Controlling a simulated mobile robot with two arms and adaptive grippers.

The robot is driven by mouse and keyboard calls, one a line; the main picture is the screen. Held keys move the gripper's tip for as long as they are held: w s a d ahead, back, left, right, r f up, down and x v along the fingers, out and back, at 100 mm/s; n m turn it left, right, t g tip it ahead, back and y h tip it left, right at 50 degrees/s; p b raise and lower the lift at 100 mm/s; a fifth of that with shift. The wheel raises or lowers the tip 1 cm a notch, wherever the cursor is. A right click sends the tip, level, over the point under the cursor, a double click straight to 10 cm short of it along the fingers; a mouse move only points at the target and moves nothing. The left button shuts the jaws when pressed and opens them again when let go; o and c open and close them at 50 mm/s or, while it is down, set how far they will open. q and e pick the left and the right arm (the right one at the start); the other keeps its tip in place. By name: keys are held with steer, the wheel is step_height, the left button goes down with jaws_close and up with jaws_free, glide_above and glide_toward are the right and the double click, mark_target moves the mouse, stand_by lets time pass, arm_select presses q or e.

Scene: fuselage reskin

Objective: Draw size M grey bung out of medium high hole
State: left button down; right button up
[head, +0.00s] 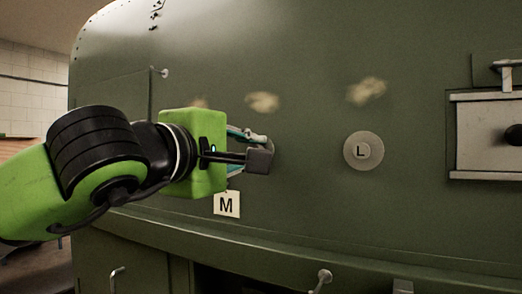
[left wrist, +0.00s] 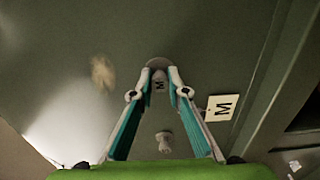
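The size M grey bung (left wrist: 159,64) sits in the green fuselage wall, its round knob marked M facing my left wrist camera. My left gripper (left wrist: 159,76) has its fingertips on both sides of the knob, close against it, and appears shut on it. In the head view my left gripper (head: 263,150) reaches the wall from the left and hides most of the bung. The white M label (head: 227,204) is on the wall below; it also shows in the left wrist view (left wrist: 221,107). My right gripper is not in view.
A grey bung marked L (head: 363,151) sits in the wall to the right. A pale framed panel with a dark knob (head: 487,135) is at the far right. Pale patches (head: 367,91) mark the wall above. A ledge (head: 270,240) and a small handle (head: 323,278) are below.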

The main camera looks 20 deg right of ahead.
arm_select(q)
steer(key=shift+s+a+f+b, duration=0.1)
steer(key=shift+a+b, duration=0.05)
steer(key=shift+b, duration=0.15)
steer(key=shift+s+a+b, duration=0.45)
steer(key=shift+s, duration=0.05)
steer(key=shift+s+a+b, duration=0.25)
steer(key=shift+b, duration=0.05)
steer(key=shift+s+a, duration=0.2)
steer(key=shift+a, duration=0.05)
steer(key=shift+s+a+b, duration=0.15)
steer(key=shift+b, duration=0.2)
steer(key=b+v, duration=0.1)
steer(key=v, duration=0.2)
